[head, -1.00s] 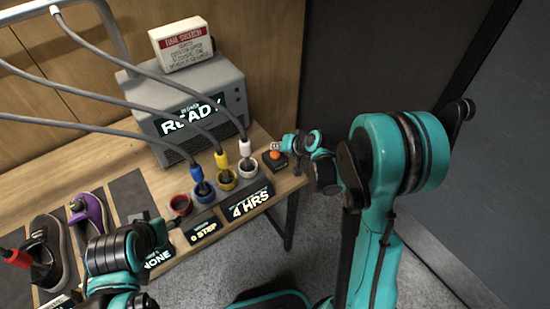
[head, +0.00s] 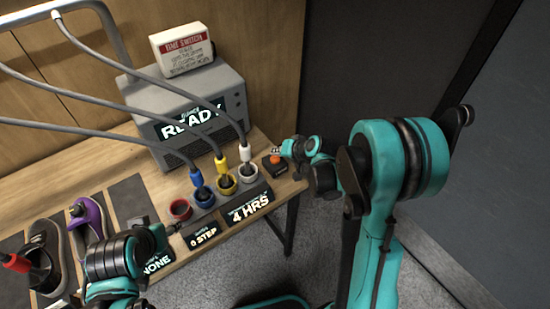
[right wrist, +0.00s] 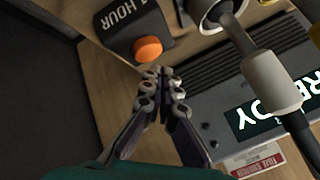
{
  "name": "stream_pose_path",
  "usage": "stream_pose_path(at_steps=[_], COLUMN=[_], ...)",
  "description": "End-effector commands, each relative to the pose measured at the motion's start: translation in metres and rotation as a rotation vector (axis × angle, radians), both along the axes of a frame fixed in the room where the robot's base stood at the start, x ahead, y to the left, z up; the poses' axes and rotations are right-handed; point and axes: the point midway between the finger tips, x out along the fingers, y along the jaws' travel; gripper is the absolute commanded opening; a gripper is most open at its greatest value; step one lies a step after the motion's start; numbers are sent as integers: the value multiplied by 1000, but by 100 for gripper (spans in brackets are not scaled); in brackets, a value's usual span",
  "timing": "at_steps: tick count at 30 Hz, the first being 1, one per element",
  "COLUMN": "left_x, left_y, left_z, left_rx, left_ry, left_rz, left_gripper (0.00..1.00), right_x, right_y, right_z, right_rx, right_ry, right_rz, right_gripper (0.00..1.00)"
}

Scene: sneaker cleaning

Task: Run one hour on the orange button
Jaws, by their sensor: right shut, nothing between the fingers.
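The orange button (head: 275,159) sits on a small dark box (head: 272,168) at the table's right end. In the right wrist view the button (right wrist: 147,49) is a round orange cap beside a "1 HOUR" label (right wrist: 124,20). My right gripper (head: 278,150) is shut and empty, close to the button. In the right wrist view its fingertips (right wrist: 163,73) lie just below and right of the button; I cannot tell whether they touch it. My left gripper (head: 172,229) is over the table's front edge; its fingers are too small to read.
A grey machine (head: 240,95) reading "READY" stands behind, with a "TIME SWITCH" box (head: 184,50) on top. A display (head: 249,206) reads "4 HRS". Sneakers (head: 90,220) lie at left.

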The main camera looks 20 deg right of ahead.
Motion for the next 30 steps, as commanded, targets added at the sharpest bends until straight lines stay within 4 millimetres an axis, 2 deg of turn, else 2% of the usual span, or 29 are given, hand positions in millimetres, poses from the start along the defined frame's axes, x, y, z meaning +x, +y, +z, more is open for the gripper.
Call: stream_pose_path(at_steps=[30], left_x=[0], left_y=[0], left_z=[-10], left_rx=[0], left_ry=[0], left_rz=[0], left_gripper=[50], right_x=[0], right_y=[0], right_z=[-8], right_rx=[0], right_ry=[0], right_rz=[0], right_gripper=[0])
